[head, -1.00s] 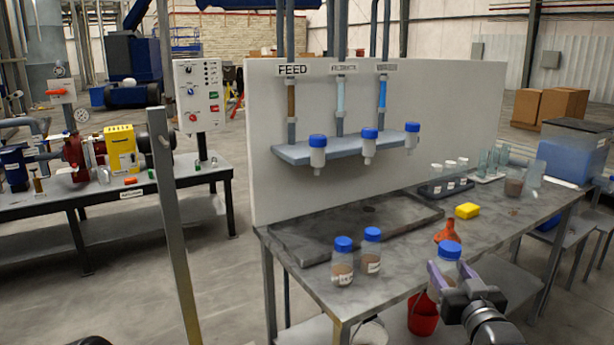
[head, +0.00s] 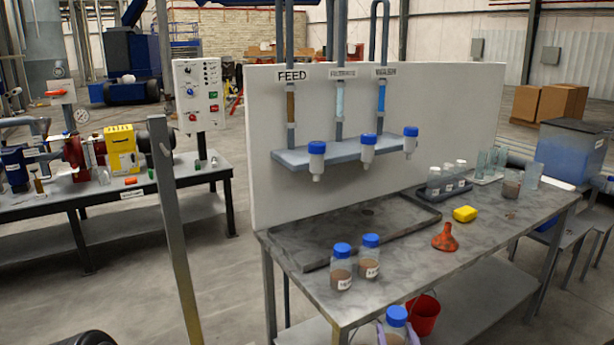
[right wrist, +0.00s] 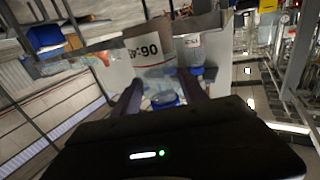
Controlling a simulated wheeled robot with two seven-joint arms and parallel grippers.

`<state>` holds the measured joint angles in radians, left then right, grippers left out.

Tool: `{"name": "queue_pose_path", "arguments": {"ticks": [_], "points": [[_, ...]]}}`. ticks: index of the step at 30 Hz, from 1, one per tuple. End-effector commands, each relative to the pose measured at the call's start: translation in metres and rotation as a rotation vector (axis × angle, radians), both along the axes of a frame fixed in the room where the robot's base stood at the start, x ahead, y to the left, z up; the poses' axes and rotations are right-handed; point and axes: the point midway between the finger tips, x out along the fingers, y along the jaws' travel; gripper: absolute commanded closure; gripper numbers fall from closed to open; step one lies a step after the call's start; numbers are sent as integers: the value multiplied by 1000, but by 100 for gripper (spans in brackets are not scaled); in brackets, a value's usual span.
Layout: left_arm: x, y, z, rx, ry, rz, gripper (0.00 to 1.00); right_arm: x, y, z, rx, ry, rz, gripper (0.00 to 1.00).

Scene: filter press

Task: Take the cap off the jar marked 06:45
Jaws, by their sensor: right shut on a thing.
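My right gripper (head: 396,338) is at the bottom edge of the head view, shut on a clear jar with a blue cap (head: 396,316). The cap is on the jar. In the right wrist view the held jar (right wrist: 165,78) sits between the fingers, and its white label (right wrist: 152,52) shows upside down and reads 06:45. Its cap also shows there (right wrist: 166,101). In the head view the jar is in front of the bench edge, and its lower part is cut off. My left gripper is not in view.
Two capped jars with brown contents, one (head: 341,270) beside another (head: 370,260), stand on the bench (head: 420,262) near its front left. An orange funnel (head: 445,238), a yellow sponge (head: 465,214) and a rack of vials (head: 445,186) are farther right. A red bucket (head: 423,316) is below.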

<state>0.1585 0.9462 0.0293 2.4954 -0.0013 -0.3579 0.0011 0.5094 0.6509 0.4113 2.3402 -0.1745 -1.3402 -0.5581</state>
Motion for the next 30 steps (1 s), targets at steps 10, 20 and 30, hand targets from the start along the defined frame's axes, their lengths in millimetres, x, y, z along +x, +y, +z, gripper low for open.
{"name": "queue_pose_path", "arguments": {"ticks": [10,20,30], "points": [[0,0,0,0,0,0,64,-2,4,-1,-1,-1,19,100],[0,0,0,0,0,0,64,-35,51,-23,1,2,231,100],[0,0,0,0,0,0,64,-86,126,-56,2,1,571,100]]}}
